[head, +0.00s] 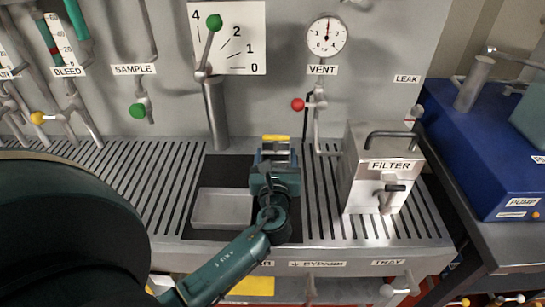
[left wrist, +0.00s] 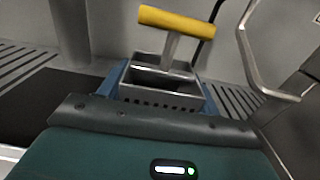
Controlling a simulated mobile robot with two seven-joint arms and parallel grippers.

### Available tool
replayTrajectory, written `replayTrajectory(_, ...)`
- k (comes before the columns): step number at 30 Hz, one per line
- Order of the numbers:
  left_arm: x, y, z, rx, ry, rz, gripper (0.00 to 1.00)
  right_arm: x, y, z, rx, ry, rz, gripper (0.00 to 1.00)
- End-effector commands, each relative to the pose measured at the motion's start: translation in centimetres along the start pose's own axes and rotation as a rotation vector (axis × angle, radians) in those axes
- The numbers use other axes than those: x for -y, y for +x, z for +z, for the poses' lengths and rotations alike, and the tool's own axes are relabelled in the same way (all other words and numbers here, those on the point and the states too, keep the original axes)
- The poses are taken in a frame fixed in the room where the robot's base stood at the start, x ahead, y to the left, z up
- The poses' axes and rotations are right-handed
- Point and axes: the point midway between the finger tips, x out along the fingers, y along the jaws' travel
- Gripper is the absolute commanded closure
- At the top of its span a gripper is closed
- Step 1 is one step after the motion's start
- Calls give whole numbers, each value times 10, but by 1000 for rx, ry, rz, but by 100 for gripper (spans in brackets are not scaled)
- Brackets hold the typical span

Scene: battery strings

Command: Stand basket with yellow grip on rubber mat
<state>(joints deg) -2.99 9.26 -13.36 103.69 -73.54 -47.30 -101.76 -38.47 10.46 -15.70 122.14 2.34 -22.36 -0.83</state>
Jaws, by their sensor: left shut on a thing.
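The basket (left wrist: 160,92) is a small grey metal box with slots along its lower front and a yellow grip (left wrist: 180,24) on a post above it. In the head view its yellow grip (head: 276,137) shows just beyond my left gripper (head: 275,160). My left gripper is shut on the basket, with blue fingers at its sides in the left wrist view. The basket looks upright. The dark rubber mat (head: 228,172) lies on the slatted bench, partly under my arm. The basket is over or near its back right part; I cannot tell whether it touches.
A shallow grey tray (head: 222,225) sits on the mat's front left. The FILTER box (head: 382,160) stands to the right, the vent pipe (head: 317,130) with its red knob behind right, and a thick post (head: 215,115) behind left. Slatted bench (head: 150,175) at left is clear.

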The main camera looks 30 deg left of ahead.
Motion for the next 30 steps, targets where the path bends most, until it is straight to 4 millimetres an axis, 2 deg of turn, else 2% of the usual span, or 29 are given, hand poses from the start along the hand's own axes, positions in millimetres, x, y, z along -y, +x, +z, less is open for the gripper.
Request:
replayTrajectory(9, 0, 0, -3, 0, 1, 0, 64, -6, 0, 2, 3, -9, 7, 100)
replayTrajectory(10, 0, 0, -4, -1, 1, 0, 36, -6, 0, 2, 3, -8, 8, 100)
replayTrajectory(18, 0, 0, -3, -1, 0, 0, 15, -6, 0, 3, 4, -5, 9, 100)
replayTrajectory(30, -1, 2, 1, -1, 0, 0, 15, -4, 0, 0, 4, 0, 11, 100)
